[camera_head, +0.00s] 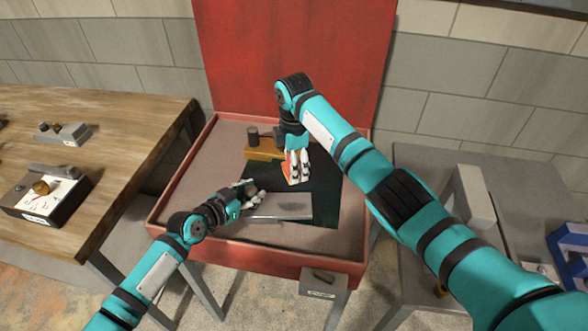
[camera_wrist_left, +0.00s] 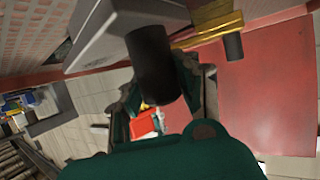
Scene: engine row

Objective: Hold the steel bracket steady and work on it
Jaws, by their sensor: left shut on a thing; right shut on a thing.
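The steel bracket (camera_head: 284,207) is a grey, flat-topped piece over the dark mat in the red-rimmed tray.
A brass-coloured block (camera_head: 264,154) with a dark cylinder stands behind, in the red tray (camera_head: 215,249). A wooden table (camera_head: 95,120) with a gauge box (camera_head: 45,196) is at left. A grey table (camera_head: 430,158) is at right, partly behind my right arm. The tray's left part is bare.

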